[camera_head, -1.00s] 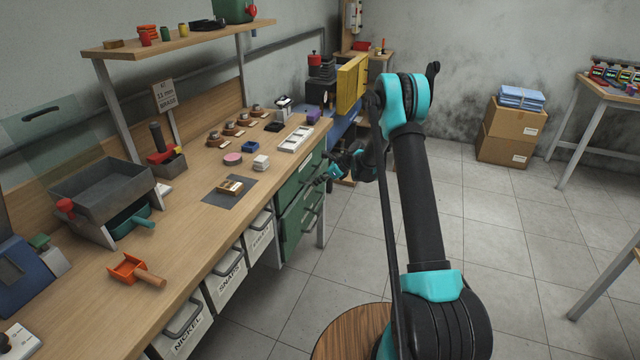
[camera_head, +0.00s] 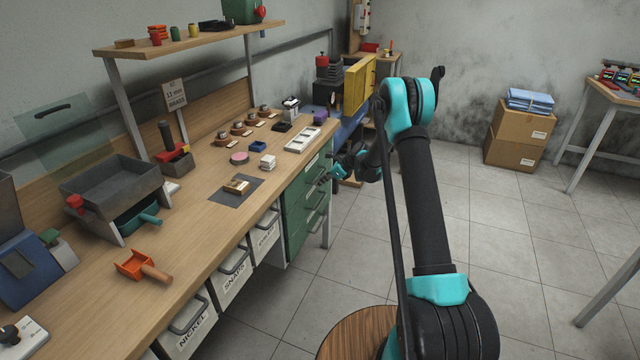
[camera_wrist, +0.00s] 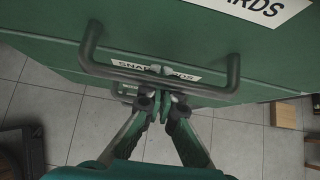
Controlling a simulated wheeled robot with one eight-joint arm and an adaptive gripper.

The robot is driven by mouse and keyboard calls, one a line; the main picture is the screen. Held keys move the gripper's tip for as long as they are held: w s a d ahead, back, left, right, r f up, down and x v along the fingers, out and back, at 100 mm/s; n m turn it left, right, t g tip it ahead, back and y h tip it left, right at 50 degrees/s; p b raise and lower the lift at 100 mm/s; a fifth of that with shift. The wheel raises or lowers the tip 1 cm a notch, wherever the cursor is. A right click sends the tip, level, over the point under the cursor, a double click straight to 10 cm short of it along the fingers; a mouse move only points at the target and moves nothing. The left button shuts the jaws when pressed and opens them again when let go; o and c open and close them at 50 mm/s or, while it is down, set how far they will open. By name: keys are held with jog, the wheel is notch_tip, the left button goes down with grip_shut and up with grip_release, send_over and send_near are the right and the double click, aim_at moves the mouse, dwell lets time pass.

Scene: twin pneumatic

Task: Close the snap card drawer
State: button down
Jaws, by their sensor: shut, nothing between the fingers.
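The green fronts there look nearly in line; a small remaining gap cannot be told. My gripper (camera_wrist: 162,98) is shut and empty, with its fingertips at the middle of the handle, close to the drawer front. Touch cannot be told. In the head view my gripper (camera_head: 335,174) is small beside the cabinet front.
Another green drawer with a white label (camera_wrist: 255,8) is above. Labelled bins (camera_head: 232,277) sit under the bench (camera_head: 200,222) to the left. Cardboard boxes (camera_head: 515,137) stand by the back wall.

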jog(key=s+d+f+v, duration=0.1)
jog(key=d+f+v, duration=0.1)
jog(key=v, duration=1)
jog(key=s+d+r+n+h, duration=0.2)
jog(key=s+d+r+n, duration=0.1)
jog(key=s+r+n, duration=0.4)
jog(key=s+d+n+h, duration=0.2)
jog(key=s+n, duration=0.3)
jog(key=s, duration=0.7)
jog(key=s+d+n+h, duration=0.2)
jog(key=s+d+n, duration=0.3)
jog(key=s, duration=0.8)
jog(key=s+d+n+t+h, duration=0.1)
jog(key=s+d+n, duration=0.3)
jog(key=s, duration=0.9)
jog(key=shift+s+f+n+h, duration=0.25)
jog(key=shift+f+n+h, duration=0.25)
jog(key=shift+h, duration=0.2)
